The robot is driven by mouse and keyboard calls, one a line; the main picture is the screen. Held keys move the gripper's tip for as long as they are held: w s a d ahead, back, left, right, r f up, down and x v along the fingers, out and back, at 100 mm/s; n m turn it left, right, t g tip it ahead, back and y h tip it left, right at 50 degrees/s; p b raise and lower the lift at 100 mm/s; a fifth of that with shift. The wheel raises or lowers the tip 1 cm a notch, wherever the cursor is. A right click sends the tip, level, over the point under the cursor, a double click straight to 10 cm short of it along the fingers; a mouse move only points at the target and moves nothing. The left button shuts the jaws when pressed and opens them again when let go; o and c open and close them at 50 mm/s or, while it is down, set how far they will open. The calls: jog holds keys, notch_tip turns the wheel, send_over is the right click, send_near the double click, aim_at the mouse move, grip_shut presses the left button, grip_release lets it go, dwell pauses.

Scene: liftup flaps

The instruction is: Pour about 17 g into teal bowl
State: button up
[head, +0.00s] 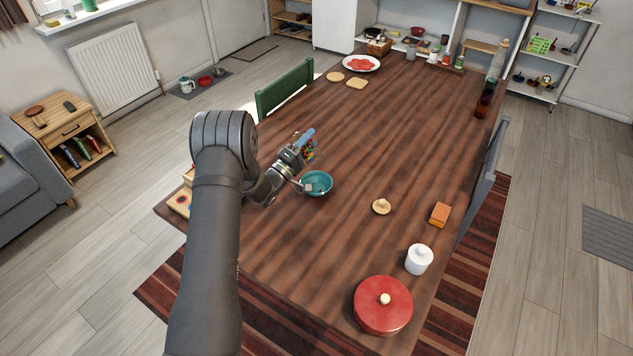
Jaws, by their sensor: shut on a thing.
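The teal bowl (318,189) sits upright on the wooden table, just right of my arm's end. My gripper (302,150) is just above and behind the bowl in the picture. It is shut on a small container of multicoloured pieces (309,153), which looks tilted. A blue part (303,138) shows at the gripper, and I cannot tell what it belongs to. A small grey piece overlaps the bowl's left rim. Whether any pieces lie in the bowl is too small to tell.
On the table (350,250) stand a red lidded pot (383,312), a white lidded jar (419,262), an orange block (440,214) and a round wooden lid (381,207). A plate (376,64) is at the far end. A green chair (285,90) is behind. The table's middle is clear.

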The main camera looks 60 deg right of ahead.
jog(key=shift+s+a+r+m+g, duration=0.1)
jog(key=shift+s+r+m+g, duration=0.1)
jog(key=shift+r+m, duration=0.3)
jog(key=shift+s+a+r+m+g, duration=0.1)
jog(key=shift+r+m+g, duration=0.1)
jog(key=shift+r+m, duration=0.3)
dwell(0.9)
jog(key=shift+s+a+r+m+g, duration=0.1)
jog(key=shift+s+r+m+g, duration=0.1)
jog(key=shift+m+g, duration=0.55)
dwell(0.8)
